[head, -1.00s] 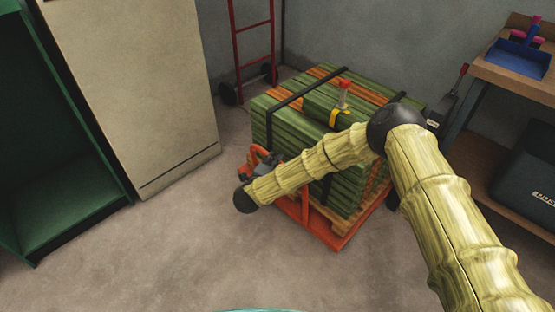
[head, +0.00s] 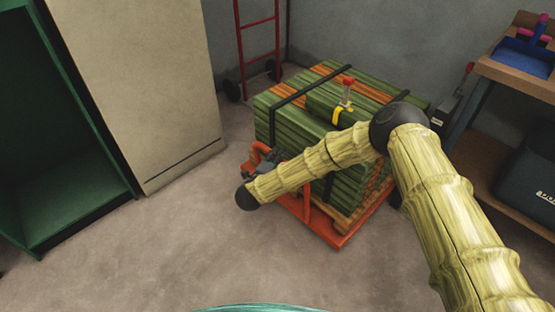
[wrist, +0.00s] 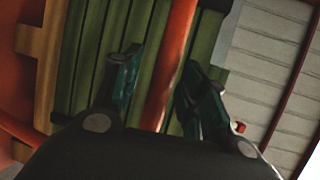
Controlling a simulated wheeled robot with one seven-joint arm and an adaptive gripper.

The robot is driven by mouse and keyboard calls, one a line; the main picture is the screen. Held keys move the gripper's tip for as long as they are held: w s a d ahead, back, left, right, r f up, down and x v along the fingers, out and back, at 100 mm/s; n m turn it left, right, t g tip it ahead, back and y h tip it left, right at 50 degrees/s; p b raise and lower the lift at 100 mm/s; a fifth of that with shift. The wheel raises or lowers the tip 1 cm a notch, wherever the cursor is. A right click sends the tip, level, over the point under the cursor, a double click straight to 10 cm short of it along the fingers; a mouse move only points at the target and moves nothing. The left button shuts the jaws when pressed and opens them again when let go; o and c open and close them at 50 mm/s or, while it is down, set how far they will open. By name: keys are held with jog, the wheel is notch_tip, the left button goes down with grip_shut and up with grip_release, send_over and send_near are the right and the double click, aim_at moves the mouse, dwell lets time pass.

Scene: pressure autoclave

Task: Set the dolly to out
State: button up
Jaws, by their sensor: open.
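The dolly is a low orange-red platform (head: 342,238) with upright orange bars. It carries a strapped stack of green and orange boards (head: 300,125). Its handle (head: 259,150) rises at the left end of the stack. My gripper (head: 268,163) is at that handle, partly hidden by my arm. In the wrist view, my gripper (wrist: 160,68) is open, with an orange-red bar (wrist: 171,65) running between its two fingers. I cannot tell whether either finger touches the bar. The green boards show behind the bar.
A beige cabinet (head: 145,90) and a green open cabinet (head: 40,180) stand at left. A red hand truck (head: 239,50) leans at the back wall. The floor (head: 170,240) in front is clear.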

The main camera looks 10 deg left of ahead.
jog(key=v, duration=1.2)
jog(key=shift+d, duration=0.1)
jog(key=s+d+f+n+g+y, duration=0.55)
jog(key=s+d+f+n, duration=0.6)
jog(key=d+f, duration=0.35)
jog(key=s+d+f+n+g+h, duration=0.25)
jog(key=s+d+n+g, duration=0.5)
jog(key=s+d, duration=1.15)
jog(key=s+d+r+n+g, duration=0.1)
jog(key=s+d+r+g, duration=0.15)
jog(key=s+d, duration=0.55)
notch_tip(320, 180, up, 24)
jog(key=p, duration=2.4)
jog(key=shift+f, duration=0.15)
jog(key=shift+w+d, duration=0.1)
jog(key=shift+d, duration=0.05)
